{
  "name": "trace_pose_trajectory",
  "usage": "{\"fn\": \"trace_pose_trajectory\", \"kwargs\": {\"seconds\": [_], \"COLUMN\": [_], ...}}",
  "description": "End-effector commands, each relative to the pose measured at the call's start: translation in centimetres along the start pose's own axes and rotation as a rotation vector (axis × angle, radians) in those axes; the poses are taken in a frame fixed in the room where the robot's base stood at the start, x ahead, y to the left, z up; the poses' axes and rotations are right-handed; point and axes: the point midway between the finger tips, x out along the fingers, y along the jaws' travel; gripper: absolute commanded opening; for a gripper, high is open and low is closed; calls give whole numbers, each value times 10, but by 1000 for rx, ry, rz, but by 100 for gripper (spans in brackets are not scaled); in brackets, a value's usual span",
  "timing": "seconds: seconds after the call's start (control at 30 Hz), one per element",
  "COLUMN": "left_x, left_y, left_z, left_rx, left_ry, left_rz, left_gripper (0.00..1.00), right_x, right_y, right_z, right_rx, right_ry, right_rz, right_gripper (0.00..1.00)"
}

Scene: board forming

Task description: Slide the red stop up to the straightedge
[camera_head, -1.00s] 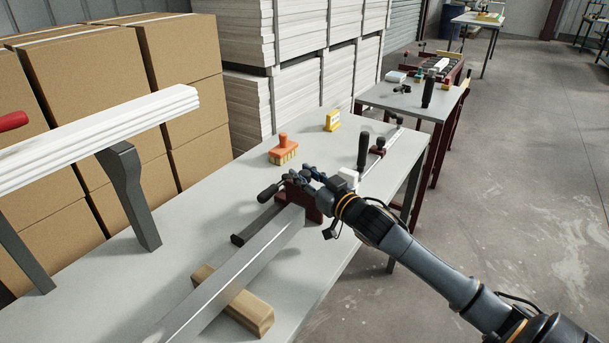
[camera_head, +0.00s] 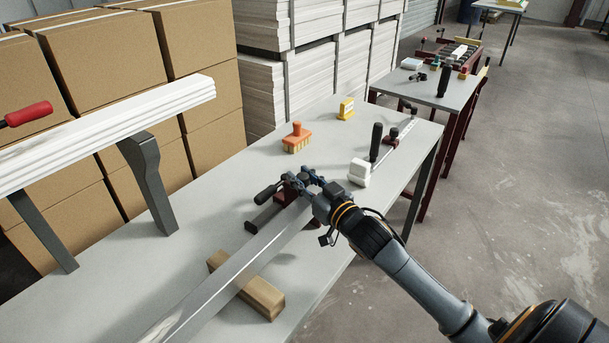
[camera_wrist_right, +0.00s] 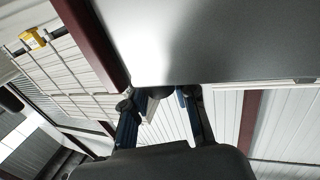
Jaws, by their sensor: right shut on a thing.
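The straightedge, a long pale metal bar (camera_head: 228,275), runs from the lower left to my right gripper, across a wooden block. The red stop (camera_head: 287,193) is a dark red piece with a black-handled clamp, at the far end of the bar. My right gripper (camera_head: 308,180) is shut on it and hides much of it. I cannot tell whether the stop touches the bar. In the right wrist view the blue fingers (camera_wrist_right: 162,105) close around a dark part below a broad grey surface. My left gripper is not in view.
The wooden block (camera_head: 262,297) lies under the bar. On the grey table stand an orange brush (camera_head: 297,138), a yellow item (camera_head: 346,109), a white block (camera_head: 360,173) and another dark-handled clamp (camera_head: 376,142). White boards (camera_head: 110,130) rest on grey supports at the left.

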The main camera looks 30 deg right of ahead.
Motion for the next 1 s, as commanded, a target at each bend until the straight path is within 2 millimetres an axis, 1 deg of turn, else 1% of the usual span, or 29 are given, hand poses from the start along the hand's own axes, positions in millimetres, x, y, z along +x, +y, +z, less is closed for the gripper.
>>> {"fn": "trace_pose_trajectory", "kwargs": {"seconds": [0.03,0.07,0.1,0.13,0.43,0.57,0.67,1.0], "left_x": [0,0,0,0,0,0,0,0], "left_y": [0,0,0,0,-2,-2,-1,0], "left_z": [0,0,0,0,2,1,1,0], "left_rx": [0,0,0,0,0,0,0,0], "left_ry": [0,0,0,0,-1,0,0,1], "left_rz": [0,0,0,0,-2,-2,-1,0], "left_gripper": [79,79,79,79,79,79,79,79], "right_x": [0,0,0,0,0,-8,-22,-87], "right_y": [-1,-1,-1,-1,0,0,0,-1], "right_z": [0,0,0,0,0,1,2,2], "right_rx": [0,0,0,0,0,0,0,3], "right_ry": [0,0,0,0,0,-1,-3,-4], "right_rz": [-2,-2,-2,-2,-1,-1,-1,-1], "right_gripper": [33,39,47,51,51,51,51,51]}}
